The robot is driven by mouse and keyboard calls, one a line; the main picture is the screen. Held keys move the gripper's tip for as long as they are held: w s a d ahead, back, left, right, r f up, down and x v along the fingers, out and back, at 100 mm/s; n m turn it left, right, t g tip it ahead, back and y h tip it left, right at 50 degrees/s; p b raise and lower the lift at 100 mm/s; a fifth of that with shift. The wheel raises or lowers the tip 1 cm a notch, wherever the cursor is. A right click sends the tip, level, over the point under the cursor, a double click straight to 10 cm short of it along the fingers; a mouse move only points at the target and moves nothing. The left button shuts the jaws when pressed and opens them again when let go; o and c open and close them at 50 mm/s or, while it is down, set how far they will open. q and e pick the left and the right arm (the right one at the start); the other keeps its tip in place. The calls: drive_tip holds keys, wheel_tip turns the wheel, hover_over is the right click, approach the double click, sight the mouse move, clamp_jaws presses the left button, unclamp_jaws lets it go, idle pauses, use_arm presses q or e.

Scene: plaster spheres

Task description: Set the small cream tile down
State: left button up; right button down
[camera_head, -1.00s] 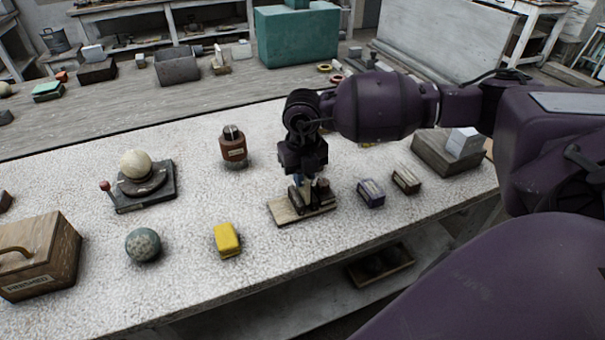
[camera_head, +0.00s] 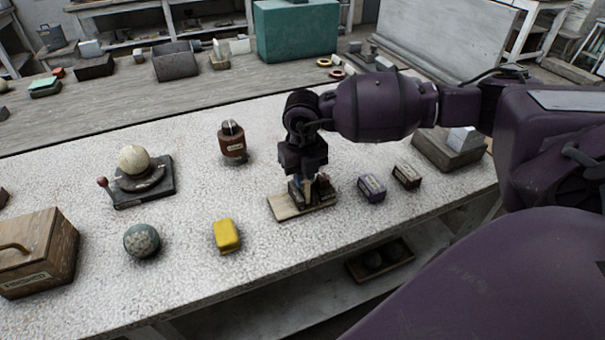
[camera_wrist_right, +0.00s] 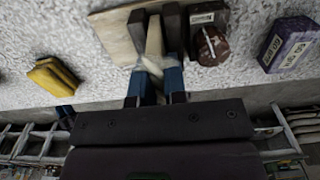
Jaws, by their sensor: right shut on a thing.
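My right gripper (camera_head: 309,188) points down over a pale wooden board (camera_head: 285,208) on the speckled worktop. In the right wrist view its blue fingers (camera_wrist_right: 155,45) are shut on a narrow cream piece (camera_wrist_right: 155,47), which appears to be the small cream tile, seen nearly edge-on. Its far end is at or just above the board (camera_wrist_right: 113,30); I cannot tell whether it touches. Dark blocks stand on the board close beside the fingers, and a round brown labelled piece (camera_wrist_right: 210,45) is to their right. In the head view the fingers largely hide the tile. My left gripper is out of view.
A yellow block (camera_head: 227,234) and a speckled green sphere (camera_head: 141,240) lie left of the board. A purple labelled box (camera_head: 372,189) and a dark one (camera_head: 406,176) stand to its right. A brown jar (camera_head: 232,143) is behind. Clear worktop lies between them.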

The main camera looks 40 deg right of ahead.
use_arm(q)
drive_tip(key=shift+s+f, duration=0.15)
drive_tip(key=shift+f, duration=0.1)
use_arm(e)
drive_tip(key=shift+f, duration=0.4)
drive_tip(key=c, duration=1.1)
unclamp_jaws()
drive_tip(key=shift+r+p, duration=1.05)
drive_tip(key=shift+r, duration=1)
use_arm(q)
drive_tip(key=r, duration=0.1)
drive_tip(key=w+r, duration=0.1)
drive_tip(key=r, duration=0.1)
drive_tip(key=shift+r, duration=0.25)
